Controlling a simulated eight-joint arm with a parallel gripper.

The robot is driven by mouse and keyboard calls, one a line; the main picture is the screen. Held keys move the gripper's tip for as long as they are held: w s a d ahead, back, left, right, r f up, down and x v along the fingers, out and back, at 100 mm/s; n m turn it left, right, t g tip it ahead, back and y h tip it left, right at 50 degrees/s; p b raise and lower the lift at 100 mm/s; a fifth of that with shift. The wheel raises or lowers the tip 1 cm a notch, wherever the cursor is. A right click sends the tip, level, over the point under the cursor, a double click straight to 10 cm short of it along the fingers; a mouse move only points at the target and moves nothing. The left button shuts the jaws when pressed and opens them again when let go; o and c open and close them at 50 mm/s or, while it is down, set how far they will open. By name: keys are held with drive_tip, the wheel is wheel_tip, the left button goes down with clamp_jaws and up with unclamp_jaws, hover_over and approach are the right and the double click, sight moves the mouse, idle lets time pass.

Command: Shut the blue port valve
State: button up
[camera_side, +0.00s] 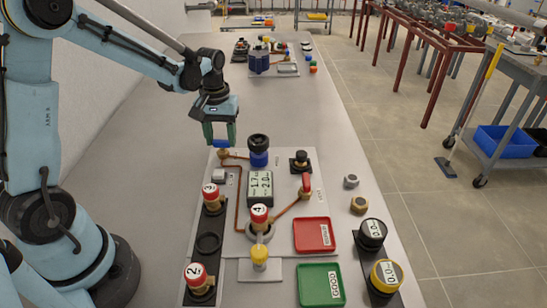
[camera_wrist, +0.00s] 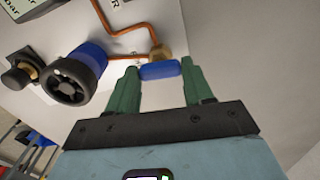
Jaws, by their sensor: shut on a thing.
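The blue port valve shows in the wrist view as a short blue handle (camera_wrist: 160,70) on a brass body (camera_wrist: 160,52) at the end of a copper pipe. The handle lies level in that view, roughly across the pipe's last short stretch. My gripper (camera_wrist: 161,72) has green fingers, one at each end of the handle, and is shut on it. In the side view my gripper (camera_side: 219,142) points down at the panel's far left corner, just above the brass body (camera_side: 224,154). The fingers mostly hide the blue handle there.
A black-and-blue knob (camera_side: 258,150) stands close to the right of my gripper. A gauge display (camera_side: 260,187), a red-handled valve (camera_side: 306,183) and numbered red-capped parts stand nearer the camera. Red (camera_side: 314,235) and green (camera_side: 321,285) trays lie at the front. The bench left of the panel is clear.

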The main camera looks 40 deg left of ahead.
sight(221, 140)
drive_tip(key=shift+n, duration=0.6)
drive_tip(key=o, duration=1)
drive_tip(key=shift+o, duration=0.2)
wheel_tip(221, 140, up, 12)
idle(0.3)
